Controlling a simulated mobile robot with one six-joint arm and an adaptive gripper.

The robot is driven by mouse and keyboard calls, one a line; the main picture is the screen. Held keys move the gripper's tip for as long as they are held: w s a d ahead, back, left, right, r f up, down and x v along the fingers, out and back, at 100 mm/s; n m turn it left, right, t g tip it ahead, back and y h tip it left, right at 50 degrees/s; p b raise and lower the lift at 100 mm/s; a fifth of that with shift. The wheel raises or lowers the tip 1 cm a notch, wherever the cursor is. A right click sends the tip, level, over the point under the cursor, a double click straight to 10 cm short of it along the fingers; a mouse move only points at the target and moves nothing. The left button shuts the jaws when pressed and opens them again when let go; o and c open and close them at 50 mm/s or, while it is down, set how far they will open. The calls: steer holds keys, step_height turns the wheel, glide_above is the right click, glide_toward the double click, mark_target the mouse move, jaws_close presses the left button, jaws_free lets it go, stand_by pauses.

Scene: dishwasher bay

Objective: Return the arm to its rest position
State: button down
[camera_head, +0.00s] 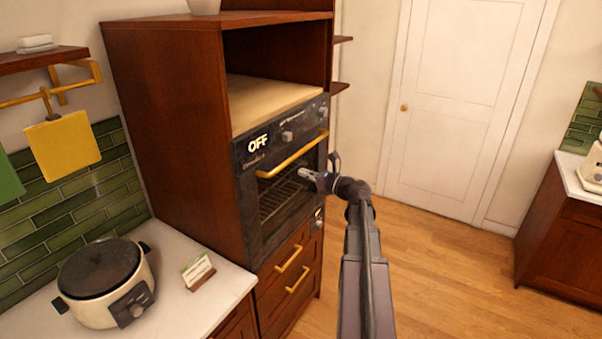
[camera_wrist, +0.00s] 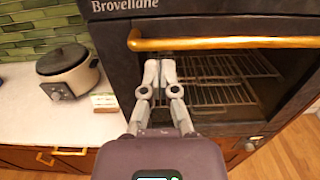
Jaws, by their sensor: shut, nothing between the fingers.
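My arm reaches forward from the bottom of the head view. My gripper (camera_head: 306,174) is at its end, in front of the oven door just below the gold handle. In the wrist view my gripper (camera_wrist: 159,62) has its fingers together, with nothing between them. The fingertips show just under the gold oven handle (camera_wrist: 220,42). I cannot tell whether they touch the handle or the door glass.
The black oven (camera_head: 245,182) sits in a tall wooden cabinet (camera_head: 165,120), with an "OFF" label on its panel. A slow cooker (camera_head: 100,283) and a small card (camera_head: 197,271) stand on the left counter. The wooden floor (camera_head: 440,280) at right is clear before a white door (camera_head: 450,110).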

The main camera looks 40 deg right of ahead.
steer(key=shift+a, duration=0.1)
steer(key=s+a+f+n+g+y+b, duration=0.1)
steer(key=a+f+n+g+b, duration=0.3)
steer(key=a+f+n, duration=0.65)
steer(key=s+a+f+n+g+b, duration=0.15)
steer(key=a+f+n+g, duration=0.45)
steer(key=a, duration=0.7)
steer(key=s+a+f+n+g+h+b, duration=0.6)
steer(key=s+a+f+n, duration=0.6)
steer(key=f+n, duration=0.3)
steer(key=shift+g+h+b, duration=0.3)
steer(key=shift+g+h, duration=0.2)
steer(key=shift+h, duration=0.6)
